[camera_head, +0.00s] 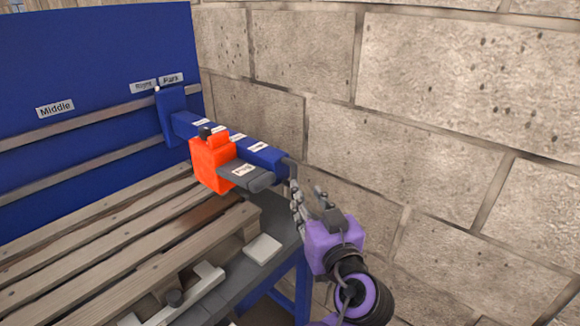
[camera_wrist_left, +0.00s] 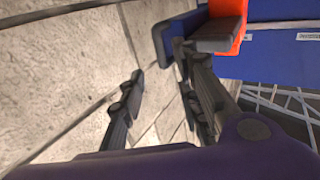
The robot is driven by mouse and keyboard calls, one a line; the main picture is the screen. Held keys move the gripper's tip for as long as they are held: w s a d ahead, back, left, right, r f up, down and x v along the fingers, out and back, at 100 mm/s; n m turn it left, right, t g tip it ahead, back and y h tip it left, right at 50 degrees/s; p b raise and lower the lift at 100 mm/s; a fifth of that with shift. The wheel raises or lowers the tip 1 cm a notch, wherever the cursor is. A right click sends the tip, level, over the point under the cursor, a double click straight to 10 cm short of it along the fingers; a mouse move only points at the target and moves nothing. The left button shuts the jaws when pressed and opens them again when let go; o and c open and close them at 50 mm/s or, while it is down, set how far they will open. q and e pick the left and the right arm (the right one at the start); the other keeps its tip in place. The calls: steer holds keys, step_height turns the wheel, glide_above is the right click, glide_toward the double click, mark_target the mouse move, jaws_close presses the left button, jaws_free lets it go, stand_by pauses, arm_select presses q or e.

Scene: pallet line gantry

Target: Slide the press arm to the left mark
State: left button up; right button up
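The press arm (camera_head: 262,155) is a blue bar reaching out from a carriage (camera_head: 172,115) on the back board, near the Park label (camera_head: 171,79). It carries an orange block (camera_head: 210,165) with a dark grey handle (camera_head: 245,175). My left gripper (camera_head: 309,196) is open, beside the outer end of the bar. The left wrist view shows its fingers (camera_wrist_left: 165,95) apart with only wall between them; one finger overlaps the bar's end (camera_wrist_left: 178,35) and the handle (camera_wrist_left: 215,36) there. Contact cannot be told. The left mark and my right gripper are out of view.
The blue board (camera_head: 100,50) bears the Middle label (camera_head: 55,108) and Right label (camera_head: 143,86). A slatted wooden pallet (camera_head: 110,240) lies below the press arm. A block wall (camera_head: 440,130) stands close on the right. Small parts (camera_head: 263,248) lie on the dark bench edge.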

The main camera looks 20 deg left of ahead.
mark_target(295, 175)
arm_select(q)
steer(key=x, duration=0.3)
steer(key=p+x, duration=0.1)
steer(key=x, duration=0.2)
steer(key=shift+w+a+r+p, duration=0.25)
steer(key=shift+a+p, duration=0.05)
steer(key=shift+w+a+f, duration=0.15)
steer(key=shift+w+a, duration=0.25)
steer(key=shift+w, duration=0.1)
jaws_close()
